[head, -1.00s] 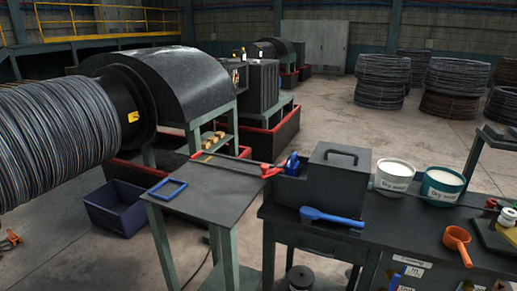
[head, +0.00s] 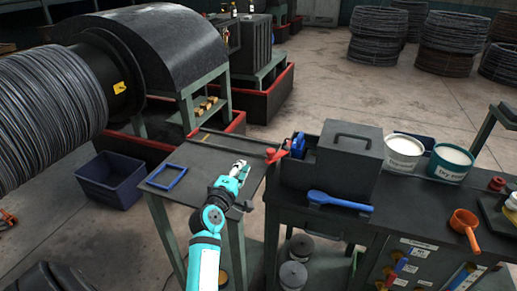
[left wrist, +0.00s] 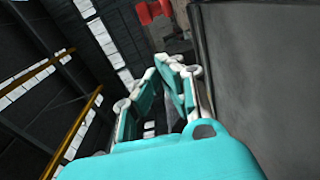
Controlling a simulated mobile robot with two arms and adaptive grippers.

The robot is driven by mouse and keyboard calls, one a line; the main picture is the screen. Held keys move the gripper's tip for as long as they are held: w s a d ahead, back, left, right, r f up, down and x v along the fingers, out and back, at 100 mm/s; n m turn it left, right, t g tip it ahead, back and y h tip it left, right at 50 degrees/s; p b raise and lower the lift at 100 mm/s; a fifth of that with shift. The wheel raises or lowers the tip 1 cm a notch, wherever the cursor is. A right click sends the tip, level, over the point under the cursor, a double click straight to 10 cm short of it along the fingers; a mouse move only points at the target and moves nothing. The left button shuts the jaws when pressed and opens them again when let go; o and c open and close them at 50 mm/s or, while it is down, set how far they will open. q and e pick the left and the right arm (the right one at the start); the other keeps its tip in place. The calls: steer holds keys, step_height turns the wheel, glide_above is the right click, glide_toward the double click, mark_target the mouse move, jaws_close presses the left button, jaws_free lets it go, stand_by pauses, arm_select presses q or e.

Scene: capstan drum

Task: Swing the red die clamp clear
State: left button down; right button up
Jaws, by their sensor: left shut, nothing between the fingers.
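The red die clamp (head: 275,155) sits at the left end of the dark die box (head: 345,160), beside a blue part (head: 298,145). In the left wrist view a red piece, likely the clamp (left wrist: 152,11), shows at the top edge, beyond the fingers. My left gripper (head: 241,165) is shut and empty over the small side table, to the left of the clamp and apart from it. Its closed fingertips (left wrist: 166,60) also show in the left wrist view. My right gripper is not in view.
A blue frame (head: 167,176) lies on the side table (head: 208,150). A blue scoop (head: 338,201) lies before the die box. Two tubs, one white (head: 403,155) and one green (head: 449,166), stand to its right. The wire-wound drum (head: 45,115) is at left.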

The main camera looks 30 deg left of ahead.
arm_select(q)
steer(key=shift+w+a+r+n+y, duration=0.15)
steer(key=shift+a+n+y, duration=0.25)
steer(key=shift+a+n, duration=0.35)
steer(key=b+x, duration=0.4)
steer(key=x, duration=0.6)
steer(key=d+p, duration=0.1)
steer(key=d, duration=0.3)
